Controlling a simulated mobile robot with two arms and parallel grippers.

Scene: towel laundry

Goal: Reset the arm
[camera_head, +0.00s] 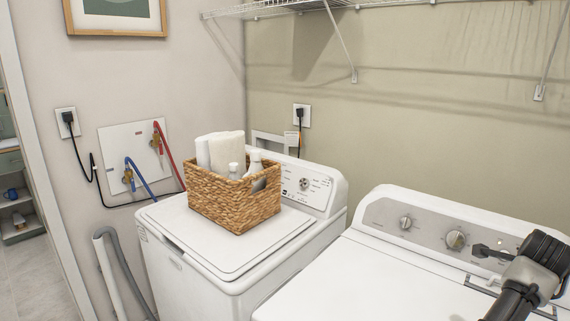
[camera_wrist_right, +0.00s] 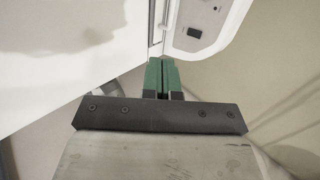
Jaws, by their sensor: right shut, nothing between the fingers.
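My right arm (camera_head: 530,275) reaches in at the lower right of the head view, over the right-hand white machine (camera_head: 350,285). In the right wrist view, the two green fingers of my right gripper (camera_wrist_right: 162,77) are together with nothing between them. The white machine's panel (camera_wrist_right: 198,28) shows beyond the fingertips. My left gripper is in neither view.
A wicker basket (camera_head: 232,207) with white towels (camera_head: 225,150) and white bottles stands on the left-hand machine (camera_head: 190,275). A wire shelf (camera_head: 290,8) hangs above. Hoses (camera_head: 120,275) run down the left wall. The right-hand machine's visible top is mostly clear.

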